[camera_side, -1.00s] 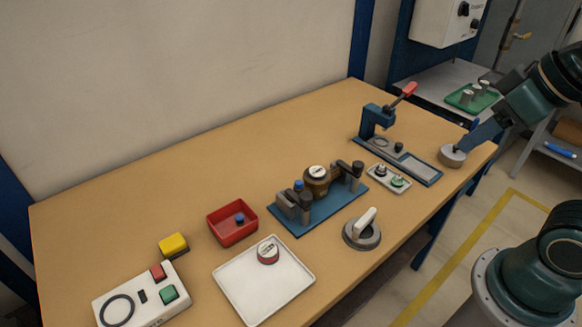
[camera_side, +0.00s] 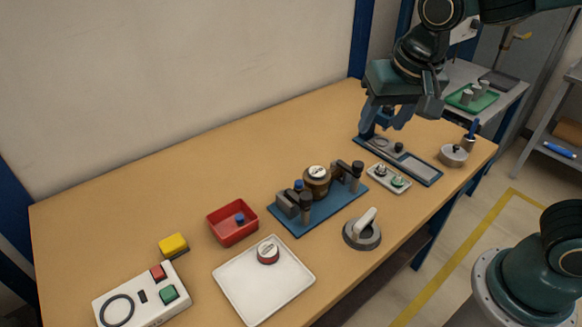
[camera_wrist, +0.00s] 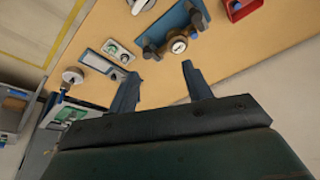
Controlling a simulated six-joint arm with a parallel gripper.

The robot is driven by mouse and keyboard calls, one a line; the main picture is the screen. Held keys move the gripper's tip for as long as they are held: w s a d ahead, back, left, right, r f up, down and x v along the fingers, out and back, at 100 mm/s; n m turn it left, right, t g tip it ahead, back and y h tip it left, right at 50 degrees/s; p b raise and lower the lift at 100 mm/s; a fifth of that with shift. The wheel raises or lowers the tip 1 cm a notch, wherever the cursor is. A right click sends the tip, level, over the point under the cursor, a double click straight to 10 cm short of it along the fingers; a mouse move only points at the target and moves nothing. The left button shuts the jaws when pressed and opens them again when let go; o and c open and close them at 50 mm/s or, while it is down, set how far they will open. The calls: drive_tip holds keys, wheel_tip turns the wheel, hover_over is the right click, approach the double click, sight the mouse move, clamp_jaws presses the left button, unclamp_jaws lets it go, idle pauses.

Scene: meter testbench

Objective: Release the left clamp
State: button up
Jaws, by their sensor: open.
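The left clamp (camera_side: 294,205) is a dark grey block on the left end of a blue fixture plate (camera_side: 325,216), with a blue knob beside it. A round brass meter (camera_side: 317,180) with a white dial sits between it and the dark right clamp (camera_side: 351,173). In the wrist view the left clamp (camera_wrist: 197,20) lies beyond the meter (camera_wrist: 179,46). My gripper (camera_side: 386,118) is open and empty, above the bench's far right part, up and to the right of the fixture in the side view. Its two fingers (camera_wrist: 160,72) point toward the bench in the wrist view.
A small tray with weights (camera_side: 389,180) and a grey dial with a white handle (camera_side: 362,231) are near the fixture. A red bin (camera_side: 231,224) and a white tray (camera_side: 246,301) lie left.

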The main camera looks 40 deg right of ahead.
sight(306, 196)
drive_tip(key=w+a+f+m+h, duration=0.1)
drive_tip(key=w+a+f, duration=0.2)
drive_tip(key=a+f, duration=0.1)
drive_tip(key=w+a+f+m+h, duration=0.1)
drive_tip(key=w+a+f+m, duration=0.1)
drive_tip(key=a, duration=0.5)
wheel_tip(306, 196, down, 2)
drive_tip(key=shift+w+a+m, duration=0.15)
drive_tip(key=shift+w+m, duration=0.15)
drive_tip(key=shift+w, duration=0.35)
drive_tip(key=shift+f, duration=0.15)
drive_tip(key=x, duration=1.3)
drive_tip(key=shift+s+f, duration=0.1)
drive_tip(key=shift+f, duration=0.15)
drive_tip(key=c, duration=1)
